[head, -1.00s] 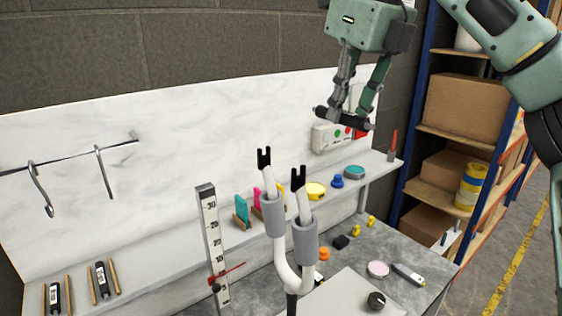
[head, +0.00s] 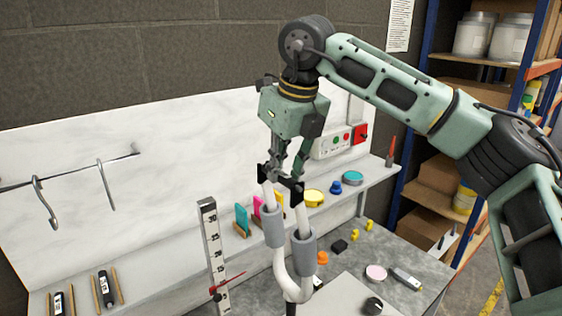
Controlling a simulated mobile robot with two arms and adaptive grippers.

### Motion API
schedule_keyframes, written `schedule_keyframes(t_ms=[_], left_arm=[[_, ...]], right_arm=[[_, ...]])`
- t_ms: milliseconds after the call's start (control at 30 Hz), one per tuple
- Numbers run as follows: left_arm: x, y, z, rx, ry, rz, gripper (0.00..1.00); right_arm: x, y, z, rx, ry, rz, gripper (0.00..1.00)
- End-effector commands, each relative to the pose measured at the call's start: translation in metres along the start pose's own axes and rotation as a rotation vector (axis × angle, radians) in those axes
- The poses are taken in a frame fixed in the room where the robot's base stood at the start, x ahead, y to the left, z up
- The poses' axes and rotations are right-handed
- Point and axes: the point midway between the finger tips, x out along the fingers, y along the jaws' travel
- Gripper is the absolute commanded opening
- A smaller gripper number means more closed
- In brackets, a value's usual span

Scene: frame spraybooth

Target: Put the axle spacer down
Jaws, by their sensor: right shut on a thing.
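My right gripper (head: 283,172) comes down from above and is shut on the axle spacer (head: 281,179), a small black bar. The spacer is at the height of the black tips of the white fork (head: 280,259), between or against them; the fingers and tips partly hide it, and I cannot tell whether it is seated. The fork stands upright with its two legs upward and a grey sleeve on each leg. My left gripper is not in view.
A height gauge (head: 213,255) stands close left of the fork. Behind are a shelf with coloured cards, a yellow tin (head: 313,197) and a teal tin (head: 352,178), and a control box (head: 334,142). Hooks (head: 106,185) hang at left. Small parts lie on the grey worktop (head: 405,243).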

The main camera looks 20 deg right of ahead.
Motion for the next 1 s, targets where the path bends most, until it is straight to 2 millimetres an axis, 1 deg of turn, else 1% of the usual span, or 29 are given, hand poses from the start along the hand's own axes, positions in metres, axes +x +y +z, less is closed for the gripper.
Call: schedule_keyframes(t_ms=[133,167,367,633,733,867,1000], left_arm=[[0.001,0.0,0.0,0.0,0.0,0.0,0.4],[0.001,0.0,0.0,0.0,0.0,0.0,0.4],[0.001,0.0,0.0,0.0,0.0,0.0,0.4],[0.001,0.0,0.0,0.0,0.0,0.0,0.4],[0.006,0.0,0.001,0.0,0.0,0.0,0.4],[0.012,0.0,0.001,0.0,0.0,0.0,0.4],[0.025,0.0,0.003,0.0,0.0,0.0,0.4]], right_arm=[[0.0,0.0,0.0,0.0,-0.001,0.0,0.0],[0.0,0.0,0.0,0.0,0.0,0.0,0.17],[0.0,0.0,0.0,0.0,0.0,0.0,0.35],[0.0,0.0,0.0,0.0,0.0,0.0,0.35],[0.006,0.0,-0.002,0.0,0.001,-0.001,0.35],[-0.013,0.0,-0.001,0.001,-0.005,0.0,0.35],[-0.037,0.0,-0.003,0.0,-0.005,0.001,0.35]])
